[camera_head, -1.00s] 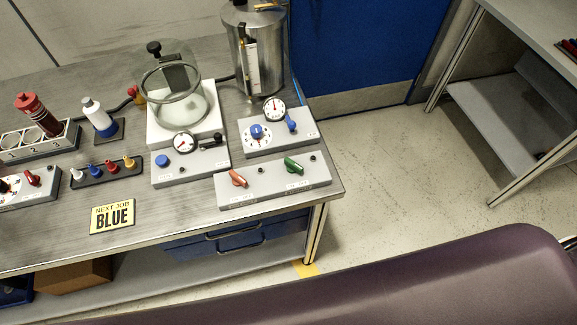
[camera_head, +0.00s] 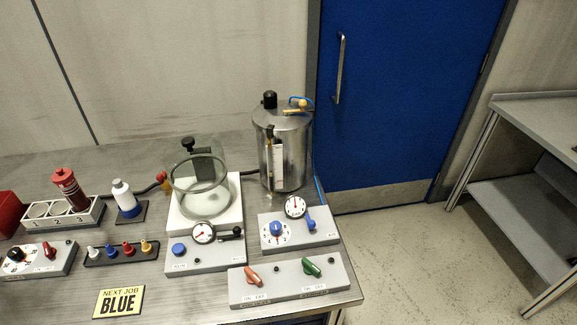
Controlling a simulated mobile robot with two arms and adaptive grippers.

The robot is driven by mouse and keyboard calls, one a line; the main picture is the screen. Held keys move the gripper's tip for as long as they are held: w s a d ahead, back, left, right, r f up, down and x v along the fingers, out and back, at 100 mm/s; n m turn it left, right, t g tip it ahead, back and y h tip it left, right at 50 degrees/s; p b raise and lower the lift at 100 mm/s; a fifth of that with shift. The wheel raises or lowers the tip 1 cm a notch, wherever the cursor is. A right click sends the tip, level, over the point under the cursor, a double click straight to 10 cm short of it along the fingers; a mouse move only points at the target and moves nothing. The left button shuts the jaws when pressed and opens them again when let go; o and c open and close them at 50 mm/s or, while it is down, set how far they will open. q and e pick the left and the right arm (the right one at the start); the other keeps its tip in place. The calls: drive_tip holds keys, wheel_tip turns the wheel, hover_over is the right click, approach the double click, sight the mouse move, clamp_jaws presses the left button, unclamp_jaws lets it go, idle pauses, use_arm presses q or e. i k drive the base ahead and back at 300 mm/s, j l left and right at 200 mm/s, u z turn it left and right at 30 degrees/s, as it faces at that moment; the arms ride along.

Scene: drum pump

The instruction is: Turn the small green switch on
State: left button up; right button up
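The small green switch (camera_head: 311,266) is a green knob on the right half of a light grey control box (camera_head: 290,288) at the table's front right corner. Its handle is tilted, with the upper end toward the left. A small label sits below it; I cannot read clearly which way it points. A dark indicator (camera_head: 320,258) is to its upper right. A similar orange-red switch (camera_head: 253,276) is on the left half of the same box. Neither of my grippers is in view.
Behind the green switch stands a box with a blue dial (camera_head: 277,230) and gauge. A steel drum (camera_head: 284,150) and a glass chamber (camera_head: 200,185) stand farther back. A yellow "NEXT JOB BLUE" sign (camera_head: 118,301) lies front left. Floor right of the table (camera_head: 420,270) is clear.

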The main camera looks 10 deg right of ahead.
sight(309, 268)
drive_tip(key=l+z, duration=0.1)
drive_tip(key=l, duration=0.35)
drive_tip(key=i+l+z, duration=0.1)
drive_tip(key=l, duration=0.35)
drive_tip(key=i+l, duration=0.15)
drive_tip(key=l, duration=0.25)
drive_tip(key=i+l+z, duration=0.15)
drive_tip(key=l, duration=0.3)
